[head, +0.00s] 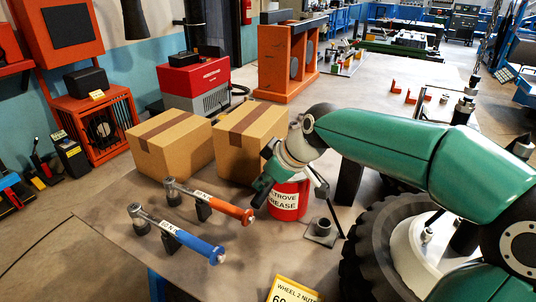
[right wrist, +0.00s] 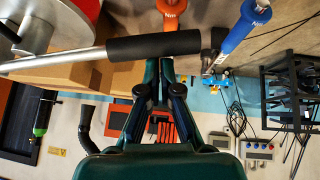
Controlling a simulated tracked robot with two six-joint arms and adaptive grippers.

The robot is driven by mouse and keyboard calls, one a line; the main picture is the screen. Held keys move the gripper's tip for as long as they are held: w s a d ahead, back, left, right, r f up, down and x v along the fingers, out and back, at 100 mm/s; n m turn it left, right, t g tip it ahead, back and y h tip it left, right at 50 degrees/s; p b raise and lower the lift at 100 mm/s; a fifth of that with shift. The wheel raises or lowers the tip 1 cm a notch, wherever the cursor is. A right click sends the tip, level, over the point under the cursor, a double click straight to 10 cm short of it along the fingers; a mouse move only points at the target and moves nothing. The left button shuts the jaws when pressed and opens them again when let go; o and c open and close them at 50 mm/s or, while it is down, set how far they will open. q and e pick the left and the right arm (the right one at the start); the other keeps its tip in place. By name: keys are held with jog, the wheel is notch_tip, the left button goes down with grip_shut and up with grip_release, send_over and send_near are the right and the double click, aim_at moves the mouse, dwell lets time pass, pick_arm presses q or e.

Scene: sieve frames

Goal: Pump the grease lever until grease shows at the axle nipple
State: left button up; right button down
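The red grease can (head: 288,200) stands on the bench beside the tyre. Its lever shows in the right wrist view as a silver rod (right wrist: 60,59) with a black grip (right wrist: 155,45), crossing level in front of my fingertips. My right gripper (right wrist: 160,68) has its two dark fingers pointing at this grip. A narrow gap shows between the fingers, but the grip hides their tips, so I cannot tell whether they hold it. In the head view my right arm reaches over the can and partly hides it. The wheel hub (head: 408,250) is partly covered; I cannot make out grease at the nipple. My left gripper is out of view.
Two cardboard boxes (head: 172,143) stand behind the can. An orange-handled wrench (head: 220,206) and a blue-handled wrench (head: 185,238) rest on stands at the left. A small metal socket plate (head: 321,232) lies between can and tyre (head: 363,250).

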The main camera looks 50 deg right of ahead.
jog(key=shift+s+a+f+g, duration=0.15)
jog(key=shift+s+f+g, duration=0.15)
jog(key=shift+f, duration=0.4)
jog(key=r+p, duration=0.2)
jog(key=r, duration=0.1)
jog(key=w+r+p, duration=0.1)
jog(key=shift+a+r+p, duration=0.25)
jog(key=shift+r+p, duration=0.05)
jog(key=shift+r, duration=0.1)
jog(key=v, duration=1)
jog(key=shift+a, duration=0.35)
